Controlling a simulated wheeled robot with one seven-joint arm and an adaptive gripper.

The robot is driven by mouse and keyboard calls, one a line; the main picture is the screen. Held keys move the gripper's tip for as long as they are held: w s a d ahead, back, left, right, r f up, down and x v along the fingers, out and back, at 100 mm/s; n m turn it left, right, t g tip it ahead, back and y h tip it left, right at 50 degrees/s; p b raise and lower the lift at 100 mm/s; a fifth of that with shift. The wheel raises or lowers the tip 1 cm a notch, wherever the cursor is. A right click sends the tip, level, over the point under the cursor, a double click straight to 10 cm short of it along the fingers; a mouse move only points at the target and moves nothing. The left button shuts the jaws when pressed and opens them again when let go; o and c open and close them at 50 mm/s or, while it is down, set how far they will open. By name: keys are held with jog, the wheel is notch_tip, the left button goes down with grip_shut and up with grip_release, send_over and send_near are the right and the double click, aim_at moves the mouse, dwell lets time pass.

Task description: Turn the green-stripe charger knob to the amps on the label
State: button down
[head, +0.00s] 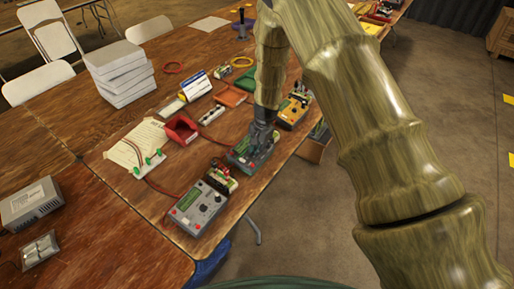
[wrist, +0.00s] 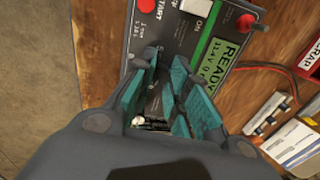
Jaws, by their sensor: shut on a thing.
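My gripper (head: 259,140) reaches down onto the middle charger (head: 238,158), which looks grey-green in the head view. In the wrist view its teal finger pads (wrist: 168,100) are closed in over the charger's face, shut on the knob, which they mostly hide. The charger (wrist: 218,22) shows a lit green display (wrist: 222,62) reading READY, a red START button (wrist: 146,6) and a white switch marked ON. Small print beside the fingers is too blurred to read.
A grey charger (head: 200,208) stands nearer and an orange-yellow charger (head: 294,110) farther along the table edge. A red bin (head: 181,129), paper sheet (head: 135,146) and stacked white boxes (head: 120,72) lie to the left. Red cables (wrist: 275,66) run beside the charger. Floor is open at right.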

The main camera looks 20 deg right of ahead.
aim_at(261, 156)
jog(key=shift+m, duration=0.3)
jog(key=shift+m+p, duration=0.5)
jog(key=shift+m, duration=2)
jog(key=c, duration=1.3)
grip_release()
jog(key=shift+r, duration=0.15)
jog(key=r, duration=0.3)
jog(key=s+r, duration=0.1)
jog(key=r, duration=0.3)
jog(key=d+r, duration=0.1)
jog(key=r, duration=0.3)
jog(key=shift+s+d+r, duration=0.1)
jog(key=shift+s+r, duration=0.15)
jog(key=shift+s, duration=0.1)
